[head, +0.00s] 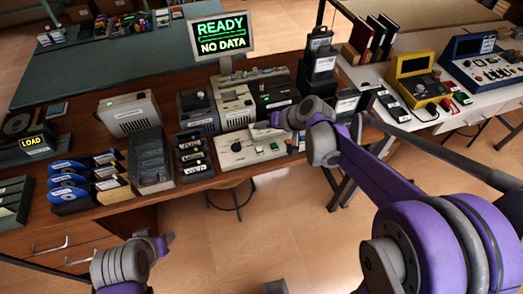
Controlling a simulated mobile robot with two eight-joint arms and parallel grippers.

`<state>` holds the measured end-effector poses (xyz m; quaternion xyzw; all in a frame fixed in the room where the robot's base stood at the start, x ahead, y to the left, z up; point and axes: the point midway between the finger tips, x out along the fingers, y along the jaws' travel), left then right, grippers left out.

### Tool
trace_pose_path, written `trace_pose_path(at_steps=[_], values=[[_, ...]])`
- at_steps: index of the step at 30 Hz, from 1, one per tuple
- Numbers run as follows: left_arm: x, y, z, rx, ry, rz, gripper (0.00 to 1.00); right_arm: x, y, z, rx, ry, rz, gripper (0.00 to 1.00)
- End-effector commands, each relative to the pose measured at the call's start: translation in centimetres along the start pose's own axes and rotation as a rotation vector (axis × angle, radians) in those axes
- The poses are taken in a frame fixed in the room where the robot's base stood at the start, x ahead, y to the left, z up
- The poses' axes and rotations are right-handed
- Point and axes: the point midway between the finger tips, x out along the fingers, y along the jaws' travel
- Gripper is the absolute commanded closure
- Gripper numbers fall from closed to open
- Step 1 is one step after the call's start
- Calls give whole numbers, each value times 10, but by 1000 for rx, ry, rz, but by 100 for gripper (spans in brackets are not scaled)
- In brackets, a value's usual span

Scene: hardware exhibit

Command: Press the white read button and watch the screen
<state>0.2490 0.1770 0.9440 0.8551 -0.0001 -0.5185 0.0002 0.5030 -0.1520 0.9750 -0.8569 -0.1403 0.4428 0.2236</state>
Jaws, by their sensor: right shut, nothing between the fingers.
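A pale control box (232,159) with a black knob and small buttons lies near the desk's front edge. I cannot make out clearly which button is the white read button. My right gripper (264,127) is shut and empty, just above the back of this box, and its wrist hides part of what is behind. My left gripper (168,241) is low at the bottom left, in front of the desk and away from the box; its fingers are too small to judge.
Disk sleeves (70,185), a grey slotted unit (151,160) and labelled cartridges (193,156) crowd the desk left of the box. Beige machines (234,104) stand behind it. A yellow device (412,75) sits on the right table. Open floor lies in front.

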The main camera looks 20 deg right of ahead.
Motion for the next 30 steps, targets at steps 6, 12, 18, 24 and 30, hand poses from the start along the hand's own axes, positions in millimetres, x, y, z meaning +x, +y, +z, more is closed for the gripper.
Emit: trace_pose_path(at_steps=[6, 12, 18, 24, 30], values=[[0, 0, 0, 0, 0, 0, 50, 0, 0, 0, 0, 0, 1, 100], [3, 0, 4, 0, -3, 0, 50, 4, 3, 4, 0, -1, 1, 100], [14, 0, 15, 0, -12, 0, 50, 16, 12, 14, 1, -3, 1, 100], [32, 0, 31, 0, -24, 0, 50, 36, 27, 28, 2, -3, 2, 100], [48, 0, 44, 0, -33, 0, 50, 55, 40, 41, 1, -2, 2, 100]])
